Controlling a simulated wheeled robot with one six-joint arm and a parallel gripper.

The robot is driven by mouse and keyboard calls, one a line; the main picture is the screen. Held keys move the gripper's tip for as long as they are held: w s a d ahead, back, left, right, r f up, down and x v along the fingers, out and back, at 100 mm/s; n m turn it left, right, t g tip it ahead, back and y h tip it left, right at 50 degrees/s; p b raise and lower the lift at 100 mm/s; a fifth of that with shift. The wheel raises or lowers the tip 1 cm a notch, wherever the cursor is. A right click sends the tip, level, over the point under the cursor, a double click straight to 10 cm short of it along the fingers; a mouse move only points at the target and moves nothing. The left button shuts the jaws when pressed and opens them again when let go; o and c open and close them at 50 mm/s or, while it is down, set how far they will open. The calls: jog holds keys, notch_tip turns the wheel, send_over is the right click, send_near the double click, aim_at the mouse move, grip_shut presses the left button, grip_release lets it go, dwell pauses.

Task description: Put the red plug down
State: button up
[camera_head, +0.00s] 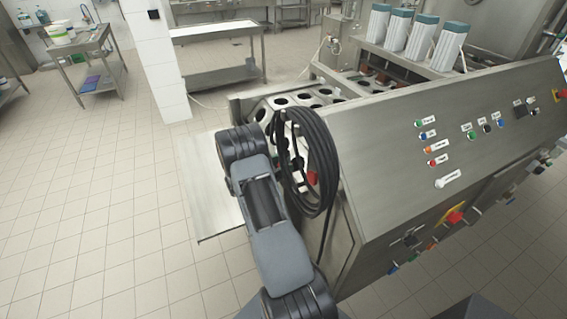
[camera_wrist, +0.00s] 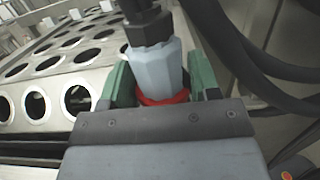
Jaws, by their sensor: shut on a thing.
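The plug (camera_wrist: 156,66) shows in the wrist view as a pale blue-grey body with a red ring at its lower end and a black collar and cable above. My gripper (camera_wrist: 162,82) has green fingers on both sides of it and is shut on it. The plug's red front end is mostly hidden by the dark gripper body. In the head view my arm and a coil of black cable hide most of the gripper. A small red part (camera_head: 311,178) shows beside the cable; I cannot tell whether it is the plug.
The steel machine (camera_head: 400,140) fills the right, with buttons on its sloped panel. Its plate with round holes (camera_wrist: 62,68) lies left of the plug. The black cable coil (camera_head: 318,150) hangs close to my arm. A flat steel sheet (camera_head: 212,190) juts out left. Tiled floor is open at left.

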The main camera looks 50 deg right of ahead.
jog(key=shift+f, duration=0.15)
jog(key=shift+f+b, duration=0.25)
jog(key=shift+b, duration=0.15)
jog(key=o, duration=1)
jog(key=shift+r, duration=0.1)
